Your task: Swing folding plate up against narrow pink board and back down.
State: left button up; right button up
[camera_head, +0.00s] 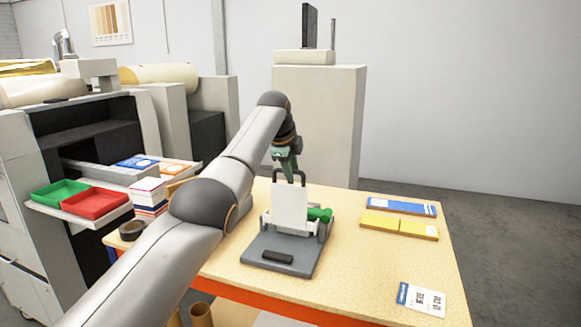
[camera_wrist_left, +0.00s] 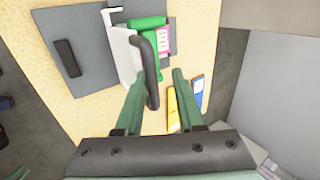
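A hinged device stands on the table with a flat grey base (camera_head: 275,254). Its white folding plate (camera_head: 290,208) stands about upright, with a black loop handle (camera_head: 289,173) at its top. In the left wrist view the plate (camera_wrist_left: 122,52) shows nearly edge-on, beside a green part (camera_wrist_left: 147,22) and a narrow pink board (camera_wrist_left: 162,42). In the head view the plate hides the pink board. My left gripper (camera_head: 290,171) is at the handle. In the left wrist view its fingers (camera_wrist_left: 160,75) are apart, with the handle (camera_wrist_left: 153,85) between them; a gap shows on the right. My right gripper is in neither view.
Blue (camera_head: 398,205) and yellow (camera_head: 399,225) pieces lie right of the device. A printed card (camera_head: 420,299) lies at the table's front right. The tabletop (camera_head: 370,262) right of the device is mostly clear.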

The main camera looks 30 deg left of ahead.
pick_arm(q)
jog(key=shift+s+f, duration=0.15)
jog(key=shift+f, duration=0.1)
jog(key=b+v, duration=0.3)
jog(key=v, duration=0.9)
jog(key=shift+r, duration=0.45)
jog(key=shift+d, duration=0.1)
jog(key=shift+c, duration=0.4)
